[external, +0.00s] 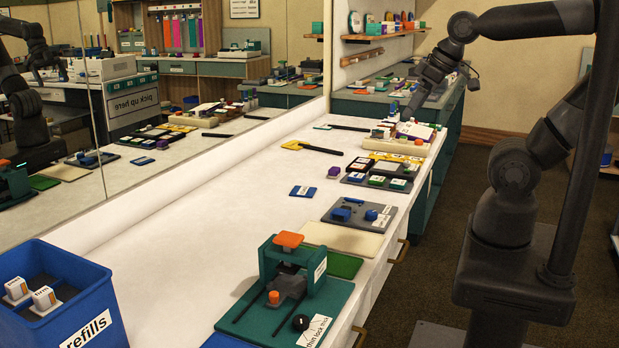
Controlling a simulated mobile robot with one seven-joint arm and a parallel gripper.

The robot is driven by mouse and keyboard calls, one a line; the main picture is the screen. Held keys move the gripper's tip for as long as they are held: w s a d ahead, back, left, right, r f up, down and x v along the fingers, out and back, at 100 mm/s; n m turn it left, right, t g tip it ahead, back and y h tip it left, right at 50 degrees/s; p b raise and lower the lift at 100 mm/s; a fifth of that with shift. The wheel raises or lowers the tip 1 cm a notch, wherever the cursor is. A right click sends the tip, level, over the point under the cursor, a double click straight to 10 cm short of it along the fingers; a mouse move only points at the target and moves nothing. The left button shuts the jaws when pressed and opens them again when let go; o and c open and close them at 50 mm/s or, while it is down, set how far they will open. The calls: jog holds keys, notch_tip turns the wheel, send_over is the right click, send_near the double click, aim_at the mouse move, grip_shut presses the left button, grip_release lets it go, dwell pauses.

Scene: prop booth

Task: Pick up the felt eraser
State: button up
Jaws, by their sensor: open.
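My gripper (408,112) hangs at the far right end of the white counter (220,215), above or close to a beige tray. It is small in the picture and its jaws are hard to make out; nothing shows held in it. I cannot tell for sure which thing is the felt eraser. A small purple block (334,172) and a flat blue piece with a white label (303,191) lie loose mid-counter. Small items on the beige tray (376,145), near my gripper, are partly hidden and too small to identify.
Black trays of labelled blocks (378,181), a grey tray with blue pieces (358,212) and a green press (291,280) line the right edge. A blue refills bin (62,305) stands front left. A mirror runs along the left.

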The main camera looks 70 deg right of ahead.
jog(key=shift+s+f, duration=0.2)
jog(key=shift+s, duration=0.05)
jog(key=c, duration=0.8)
jog(key=shift+o, duration=0.2)
jog(key=shift+w, duration=0.1)
jog(key=g, duration=0.6)
send_over(334, 168)
notch_tip(334, 168, down, 20)
jog(key=shift+f, duration=5.25)
